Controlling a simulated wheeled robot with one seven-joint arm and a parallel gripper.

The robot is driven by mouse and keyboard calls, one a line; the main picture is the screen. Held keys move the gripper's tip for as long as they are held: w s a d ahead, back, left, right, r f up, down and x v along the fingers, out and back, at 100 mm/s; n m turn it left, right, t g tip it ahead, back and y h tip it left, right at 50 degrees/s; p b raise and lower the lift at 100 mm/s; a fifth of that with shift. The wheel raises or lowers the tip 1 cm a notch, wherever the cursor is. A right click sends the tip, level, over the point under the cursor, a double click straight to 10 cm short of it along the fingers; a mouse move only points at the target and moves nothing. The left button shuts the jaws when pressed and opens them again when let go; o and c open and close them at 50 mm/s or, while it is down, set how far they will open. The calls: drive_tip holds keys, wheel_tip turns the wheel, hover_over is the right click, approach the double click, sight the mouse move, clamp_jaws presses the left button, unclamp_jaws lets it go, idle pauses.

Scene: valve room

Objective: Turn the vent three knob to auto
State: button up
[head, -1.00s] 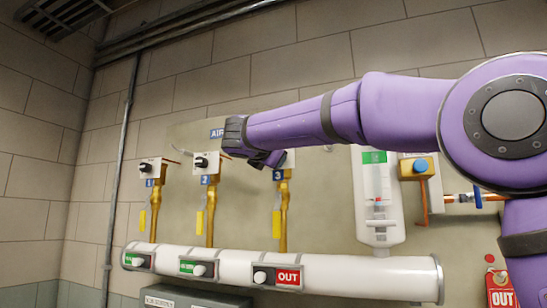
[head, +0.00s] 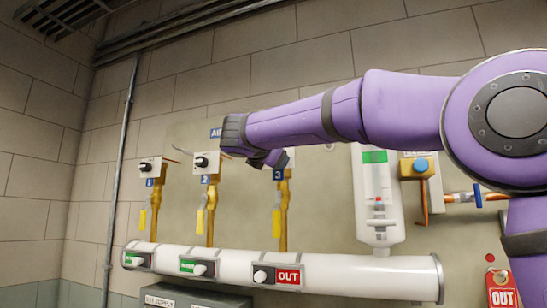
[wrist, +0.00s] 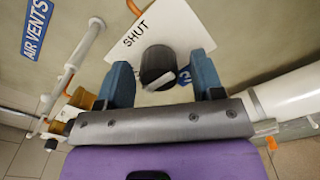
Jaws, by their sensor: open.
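The vent three knob (wrist: 158,67) is black and stands on a white plate (wrist: 180,30) marked SHUT in the wrist view. My gripper (wrist: 161,63) is open, with one blue finger on each side of the knob. Gaps show between the fingers and the knob. The blue number label (wrist: 184,76) is partly hidden behind a finger. In the head view my gripper (head: 266,159) covers the knob. Only the right part of the vent three plate (head: 291,158) shows there, above the blue 3 label (head: 279,174).
Vent knobs two (head: 201,162) and one (head: 146,167) stand to the left on their own plates. A white header pipe (head: 335,273) runs below, with an OUT sign (head: 289,276). A white gauge housing (head: 377,200) and a blue-capped valve (head: 420,166) are at the right.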

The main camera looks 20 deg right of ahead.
drive_tip(key=v, duration=1)
drive_tip(key=shift+a, duration=0.1)
